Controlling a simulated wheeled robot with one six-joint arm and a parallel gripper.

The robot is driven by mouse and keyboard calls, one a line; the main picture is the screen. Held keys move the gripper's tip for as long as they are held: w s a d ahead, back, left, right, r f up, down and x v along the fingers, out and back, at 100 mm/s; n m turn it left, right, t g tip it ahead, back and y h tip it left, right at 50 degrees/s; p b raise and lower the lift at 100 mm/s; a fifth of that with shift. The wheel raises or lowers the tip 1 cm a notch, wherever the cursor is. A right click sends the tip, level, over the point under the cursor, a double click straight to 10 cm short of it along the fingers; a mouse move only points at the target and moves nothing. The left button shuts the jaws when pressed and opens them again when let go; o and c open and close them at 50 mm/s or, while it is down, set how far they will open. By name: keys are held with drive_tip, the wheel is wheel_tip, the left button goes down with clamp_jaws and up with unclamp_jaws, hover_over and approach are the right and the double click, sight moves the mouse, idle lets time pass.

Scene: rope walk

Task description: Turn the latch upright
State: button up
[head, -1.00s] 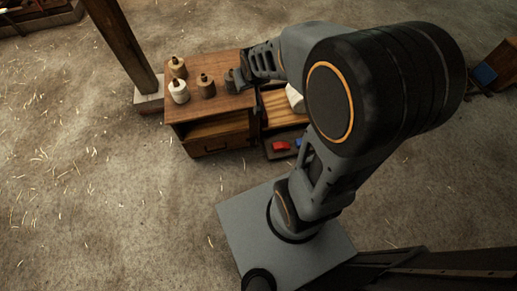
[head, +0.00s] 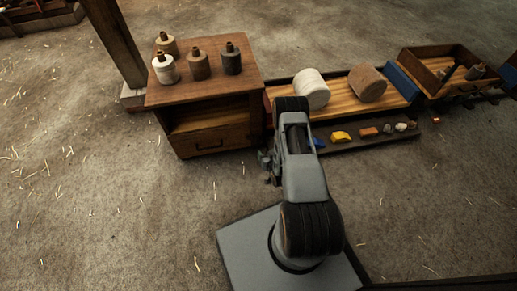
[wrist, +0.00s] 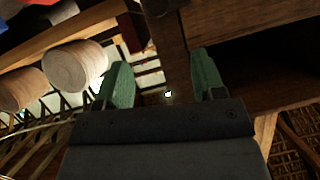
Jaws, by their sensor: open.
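I cannot make out the latch for sure. A dark rounded piece at the top edge of the wrist view (wrist: 160,10) sits by the cabinet's upright edge and may be part of it. The wooden cabinet (head: 205,85) stands left of my arm in the head view; its open compartment shows at the right of the wrist view (wrist: 275,65). My gripper (wrist: 163,85) is open, its green fingers apart with a wooden upright seen beyond the gap. In the head view my gripper (head: 268,163) is low by the cabinet's right front corner, partly hidden by my arm.
Several bottles (head: 198,64) stand on the cabinet top. Right of it a wooden bench holds a white roll (head: 311,89) and a brown roll (head: 367,83). Small coloured pieces lie on a low ledge (head: 385,138). A wooden post (head: 113,40) stands behind left. The floor in front is clear.

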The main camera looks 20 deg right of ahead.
sight(259, 144)
drive_tip(key=b+x, duration=0.2)
drive_tip(key=x, duration=0.2)
drive_tip(key=f+b+x, duration=0.1)
drive_tip(key=b+x, duration=0.1)
drive_tip(key=x, duration=0.2)
drive_tip(key=b+x, duration=0.2)
drive_tip(key=x, duration=0.2)
drive_tip(key=shift+s+f, duration=0.25)
drive_tip(key=shift+f, duration=0.1)
drive_tip(key=shift+w+f, duration=0.15)
drive_tip(key=shift+w, duration=0.55)
drive_tip(key=shift+c, duration=0.2)
drive_tip(key=c, duration=0.9)
